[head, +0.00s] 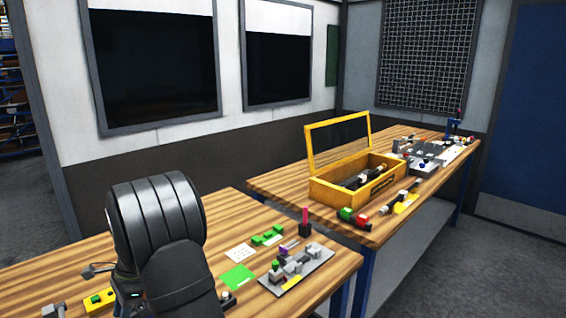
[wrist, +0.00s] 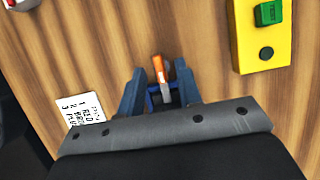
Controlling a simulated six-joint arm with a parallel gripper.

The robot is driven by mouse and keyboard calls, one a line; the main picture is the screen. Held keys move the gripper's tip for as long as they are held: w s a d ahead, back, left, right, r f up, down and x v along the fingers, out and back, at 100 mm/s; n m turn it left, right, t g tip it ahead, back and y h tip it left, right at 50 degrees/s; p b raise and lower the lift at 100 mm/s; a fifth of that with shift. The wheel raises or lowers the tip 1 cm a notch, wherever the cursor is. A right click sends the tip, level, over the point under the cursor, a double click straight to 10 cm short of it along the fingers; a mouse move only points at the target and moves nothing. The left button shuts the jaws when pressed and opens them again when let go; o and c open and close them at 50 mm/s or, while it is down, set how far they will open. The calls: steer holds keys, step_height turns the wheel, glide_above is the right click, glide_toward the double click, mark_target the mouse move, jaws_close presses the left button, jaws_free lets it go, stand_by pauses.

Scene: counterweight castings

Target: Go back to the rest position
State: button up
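My gripper (wrist: 160,70) points down over the wooden bench (wrist: 90,45) in the wrist view. Its two blue fingers stand apart. A narrow orange and pale grey object (wrist: 159,66) shows between them, with clear gaps on both sides. Dark blue parts show lower in the gap, and I cannot tell what they belong to. In the head view my dark arm stands over the near bench (head: 45,275) at the left, and it hides most of the gripper.
A yellow box with a green TEST button (wrist: 262,50) and a written white card (wrist: 82,120) lie near the gripper. On the near bench are a green card (head: 238,277) and a grey fixture plate (head: 312,262). A yellow open-lidded case (head: 335,193) stands on the far bench.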

steer(key=v, duration=1.6)
steer(key=x, duration=1.7)
steer(key=shift+f, duration=0.15)
steer(key=shift+a+n, duration=0.1)
steer(key=shift+n, duration=0.5)
steer(key=a+v, duration=0.1)
steer(key=v, duration=1.6)
steer(key=s+a+f+n, duration=0.1)
steer(key=s+f, duration=0.1)
steer(key=f, duration=0.3)
steer(key=s+a+f+n+h, duration=0.1)
steer(key=f+n, duration=0.1)
steer(key=f, duration=0.3)
steer(key=s+a+f+n+g+h, duration=0.1)
steer(key=s+a+f, duration=0.1)
steer(key=f, duration=0.3)
steer(key=shift+s+f+n, duration=0.3)
steer(key=shift+s, duration=0.05)
steer(key=shift+w+r+m+y, duration=0.15)
steer(key=shift+m+y, duration=0.25)
steer(key=shift+m, duration=0.7)
steer(key=shift+m+t+y, duration=0.3)
steer(key=shift+m, duration=0.4)
